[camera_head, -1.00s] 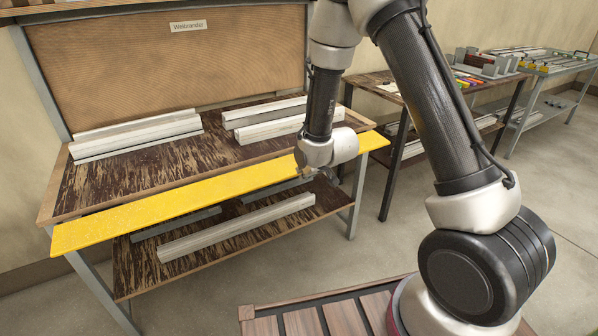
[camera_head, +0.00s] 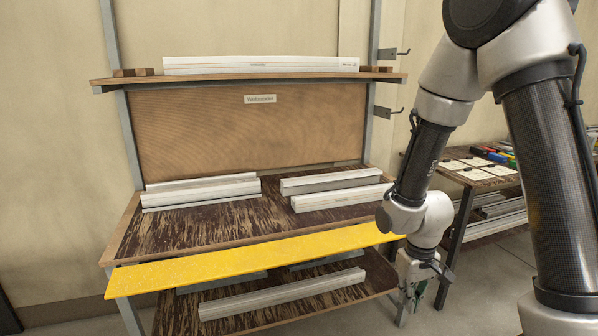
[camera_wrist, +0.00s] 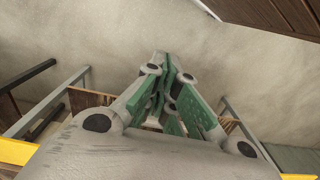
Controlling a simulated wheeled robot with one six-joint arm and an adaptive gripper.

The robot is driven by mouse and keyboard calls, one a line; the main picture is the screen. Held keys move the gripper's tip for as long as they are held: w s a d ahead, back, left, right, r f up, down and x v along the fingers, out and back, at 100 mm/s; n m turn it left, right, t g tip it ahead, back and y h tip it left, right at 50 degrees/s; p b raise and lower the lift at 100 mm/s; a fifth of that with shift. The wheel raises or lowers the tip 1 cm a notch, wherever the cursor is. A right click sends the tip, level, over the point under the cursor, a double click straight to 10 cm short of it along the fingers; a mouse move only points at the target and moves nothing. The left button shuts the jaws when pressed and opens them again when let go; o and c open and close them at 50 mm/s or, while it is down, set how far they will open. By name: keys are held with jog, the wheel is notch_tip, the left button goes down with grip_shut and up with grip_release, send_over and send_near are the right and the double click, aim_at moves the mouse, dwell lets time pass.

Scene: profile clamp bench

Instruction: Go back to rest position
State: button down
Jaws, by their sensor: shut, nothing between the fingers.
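My gripper (camera_head: 412,296) hangs at the right end of the bench, in front of its right leg, pointing down. In the wrist view my gripper (camera_wrist: 172,70) shows green-sided fingers drawn together, with nothing between them and grey floor beyond. The fingers are small and partly dark in the head view. My arm comes down from the upper right of the head view and bends at the wrist beside the right end of the yellow front board (camera_head: 250,258).
The bench (camera_head: 200,232) carries pale profiles (camera_head: 200,191) at left and more profiles (camera_head: 340,195) at right. A long profile (camera_head: 285,301) lies on the lower shelf. An upper shelf (camera_head: 250,77) holds a white profile. A second table (camera_head: 480,172) stands behind my arm.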

jog(key=s+d+r+m+t, duration=0.1)
jog(key=s+d+r, duration=0.2)
jog(key=r, duration=0.6)
jog(key=s+d+r+m+t, duration=0.1)
jog(key=s+d+r+t, duration=0.1)
jog(key=s+r, duration=0.3)
jog(key=s+d+r+m+t, duration=0.1)
jog(key=s+d+r, duration=0.3)
jog(key=r, duration=1)
jog(key=shift+s+d, duration=0.35)
jog(key=shift+s, duration=0.05)
